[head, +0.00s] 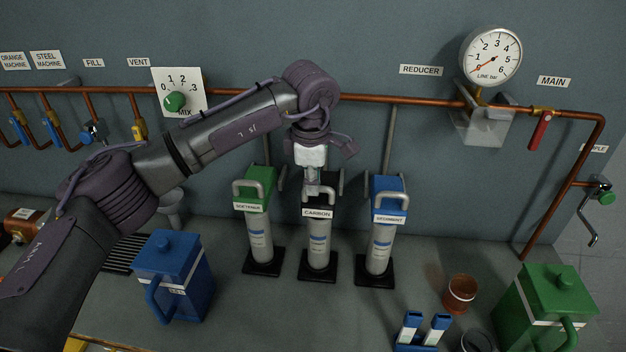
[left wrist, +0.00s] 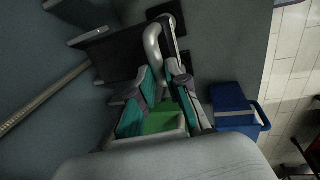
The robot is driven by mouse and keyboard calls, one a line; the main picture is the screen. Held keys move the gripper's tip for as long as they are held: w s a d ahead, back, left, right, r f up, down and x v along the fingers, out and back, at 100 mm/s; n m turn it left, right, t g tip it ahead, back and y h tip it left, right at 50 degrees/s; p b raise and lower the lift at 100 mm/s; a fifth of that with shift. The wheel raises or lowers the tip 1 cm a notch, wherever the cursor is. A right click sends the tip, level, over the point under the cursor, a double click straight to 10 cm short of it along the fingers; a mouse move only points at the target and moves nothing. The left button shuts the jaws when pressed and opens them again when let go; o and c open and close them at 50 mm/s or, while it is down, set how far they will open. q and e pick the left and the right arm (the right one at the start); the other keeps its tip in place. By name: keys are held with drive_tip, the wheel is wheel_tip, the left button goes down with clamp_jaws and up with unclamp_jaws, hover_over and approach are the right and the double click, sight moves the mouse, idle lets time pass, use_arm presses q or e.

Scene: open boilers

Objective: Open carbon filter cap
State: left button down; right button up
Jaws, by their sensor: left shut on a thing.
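The carbon filter (head: 318,240) stands upright in the middle of three filters, with a black cap (head: 326,201) labelled CARBON and a grey loop handle. My left gripper (head: 312,180) comes down from above onto this cap and is shut on its handle. In the left wrist view, the teal-padded fingers (left wrist: 163,85) are beside a grey loop handle (left wrist: 153,40); the exact contact is partly hidden. The cap appears seated on the filter body. My right gripper is not in view.
The green-capped softener filter (head: 259,235) stands close on the left, and the blue-capped filter (head: 381,240) on the right. A blue jug (head: 178,280) and a green jug (head: 545,305) stand on the counter. A copper pipe (head: 390,99) runs along the wall behind.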

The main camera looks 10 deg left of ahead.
use_arm(q)
drive_tip(key=shift+r, duration=0.1)
drive_tip(key=shift+w+r, duration=0.6)
drive_tip(key=shift+r, duration=0.05)
drive_tip(key=w+r+p, duration=0.3)
drive_tip(key=w+p, duration=0.1)
drive_tip(key=w, duration=0.2)
drive_tip(key=shift+w+r, duration=0.25)
drive_tip(key=shift+w, duration=0.15)
